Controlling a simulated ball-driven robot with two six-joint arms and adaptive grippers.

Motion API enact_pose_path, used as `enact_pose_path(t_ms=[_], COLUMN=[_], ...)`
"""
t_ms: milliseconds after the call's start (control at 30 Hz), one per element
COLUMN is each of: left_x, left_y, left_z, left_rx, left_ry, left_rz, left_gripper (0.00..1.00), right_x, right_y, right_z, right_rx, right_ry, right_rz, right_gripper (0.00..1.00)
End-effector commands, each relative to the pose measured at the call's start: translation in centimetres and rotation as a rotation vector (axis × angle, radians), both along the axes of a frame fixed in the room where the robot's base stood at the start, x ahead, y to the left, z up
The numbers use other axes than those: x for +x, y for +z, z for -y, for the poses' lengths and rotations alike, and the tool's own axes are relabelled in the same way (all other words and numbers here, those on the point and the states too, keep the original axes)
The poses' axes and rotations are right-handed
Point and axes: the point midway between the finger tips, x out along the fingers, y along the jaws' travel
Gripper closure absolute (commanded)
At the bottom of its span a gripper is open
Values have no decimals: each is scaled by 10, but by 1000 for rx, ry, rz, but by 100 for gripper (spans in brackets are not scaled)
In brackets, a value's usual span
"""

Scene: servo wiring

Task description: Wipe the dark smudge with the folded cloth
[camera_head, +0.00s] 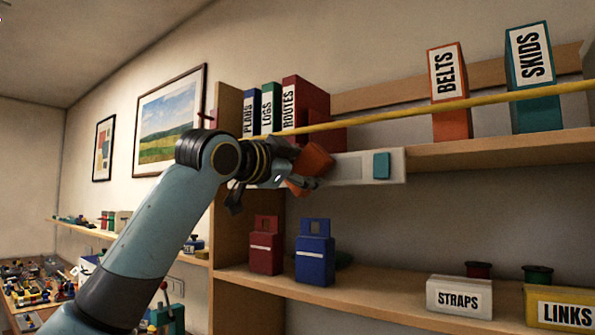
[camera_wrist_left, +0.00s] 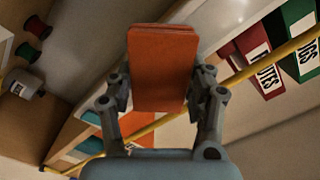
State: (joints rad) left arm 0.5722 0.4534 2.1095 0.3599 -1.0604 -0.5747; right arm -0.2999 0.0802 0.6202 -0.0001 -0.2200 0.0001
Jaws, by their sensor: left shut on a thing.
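My left gripper (camera_head: 306,172) is shut on the orange folded cloth (camera_head: 317,158), which is tilted in the head view. In the left wrist view the cloth (camera_wrist_left: 162,65) stands out between the two fingers. The gripper and cloth are in front of a pale panel (camera_head: 394,164) at the upper shelf's edge, and cover its left part. I cannot tell whether the cloth touches the panel. I cannot make out the dark smudge in either view. My right gripper is not in view.
A yellow cable (camera_head: 400,114) runs across, just above the gripper. Binders, including a dark red one (camera_head: 317,104), and an orange box (camera_head: 450,92) stand on the upper shelf. A red container (camera_head: 265,252) and a blue one (camera_head: 314,257) stand below.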

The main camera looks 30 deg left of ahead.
Motion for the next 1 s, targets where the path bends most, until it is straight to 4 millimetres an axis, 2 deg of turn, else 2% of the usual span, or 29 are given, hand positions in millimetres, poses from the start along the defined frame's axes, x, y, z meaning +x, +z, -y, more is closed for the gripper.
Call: enact_pose_path(t_ms=[300,500,1000], left_x=[0,1,2], left_y=[0,0,0], left_z=[30,34,-2], left_rx=[-4,0,1], left_ry=[-2,0,1], left_rz=[2,0,1], left_gripper=[72,72,72], right_x=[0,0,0], right_y=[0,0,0], right_z=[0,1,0], right_rx=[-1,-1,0], right_ry=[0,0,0], right_rz=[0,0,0], right_gripper=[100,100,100])
